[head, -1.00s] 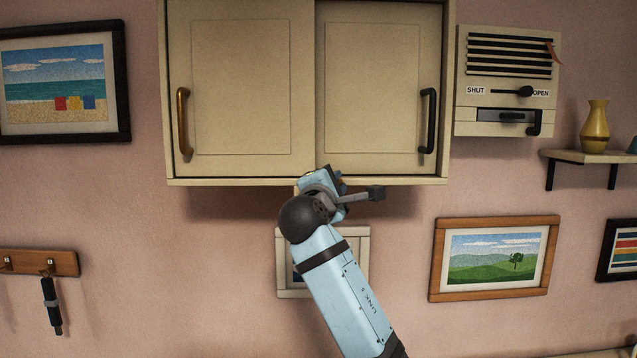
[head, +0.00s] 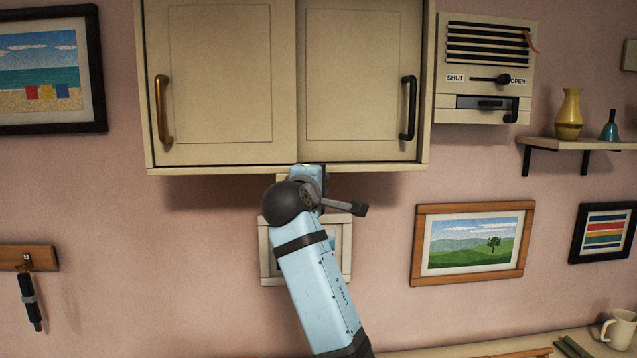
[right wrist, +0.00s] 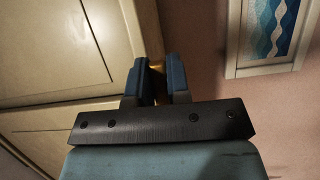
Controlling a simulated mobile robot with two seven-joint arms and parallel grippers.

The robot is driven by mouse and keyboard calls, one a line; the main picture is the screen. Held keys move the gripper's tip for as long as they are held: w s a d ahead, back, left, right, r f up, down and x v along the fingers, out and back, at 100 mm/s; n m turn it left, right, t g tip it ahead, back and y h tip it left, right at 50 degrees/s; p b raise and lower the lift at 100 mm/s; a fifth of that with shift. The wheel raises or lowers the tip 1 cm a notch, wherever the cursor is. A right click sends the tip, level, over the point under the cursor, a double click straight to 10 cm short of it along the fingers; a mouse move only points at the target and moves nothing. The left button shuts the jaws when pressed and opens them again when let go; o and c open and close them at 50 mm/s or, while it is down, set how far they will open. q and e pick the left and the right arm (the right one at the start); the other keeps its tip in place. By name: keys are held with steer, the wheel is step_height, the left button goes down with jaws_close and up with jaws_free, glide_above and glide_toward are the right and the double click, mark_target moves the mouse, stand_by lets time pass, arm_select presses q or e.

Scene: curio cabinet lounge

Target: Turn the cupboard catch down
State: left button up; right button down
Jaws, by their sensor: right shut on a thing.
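The cream cupboard (head: 216,75) hangs on the pink wall, with a brass handle on its left door and a black handle on its right door. My right gripper (right wrist: 158,80) is at the cupboard's bottom edge. Its two blue fingers are shut on a small brass piece, the catch (right wrist: 156,67), of which only a sliver shows between them. In the head view my wrist (head: 308,178) hides most of the catch, so its angle cannot be told. My left gripper is in neither view.
A vent panel (head: 458,98) marked SHUT and OPEN is right of the cupboard. A shelf (head: 585,144) holds a yellow vase (head: 568,115) and a teal bell (head: 610,127). A framed picture (head: 347,262) hangs behind my arm. A counter (head: 450,351) is below.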

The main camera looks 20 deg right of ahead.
steer(key=c, duration=1.1)
jaws_free()
steer(key=b+v, duration=0.3)
steer(key=v, duration=1.1)
steer(key=shift+r, duration=0.1)
steer(key=shift+d, duration=0.1)
